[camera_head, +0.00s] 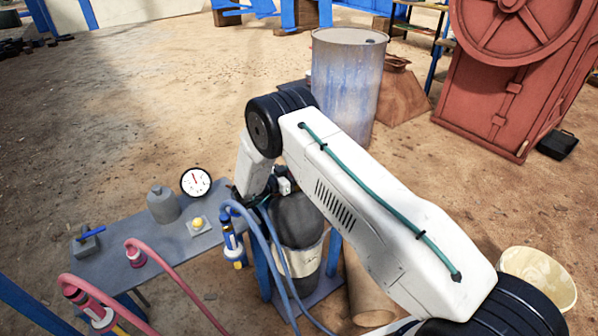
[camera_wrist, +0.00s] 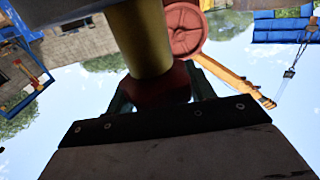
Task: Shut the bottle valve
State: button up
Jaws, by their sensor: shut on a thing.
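The grey gas bottle (camera_head: 297,222) stands upright with a pale label band, right of the small bench in the head view. My arm hangs over its top and hides most of the valve there. In the wrist view the bottle valve shows as a dark red knob (camera_wrist: 160,85) with a yellow cylindrical part (camera_wrist: 140,38) against it. My gripper (camera_wrist: 160,92) has one finger on each side of the knob and is shut on it. Whether the valve is open or shut cannot be told.
The grey bench (camera_head: 150,262) holds a pressure gauge (camera_head: 195,181), a small grey bottle (camera_head: 163,205) and hose fittings. Blue hoses (camera_head: 272,245) hang in front of the gas bottle. A metal drum (camera_head: 346,85) stands behind; a bucket (camera_head: 538,275) stands right.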

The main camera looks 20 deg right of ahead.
jog(key=o, duration=1)
jog(key=shift+d, duration=0.1)
jog(key=shift+c, duration=0.2)
jog(key=v, duration=0.8)
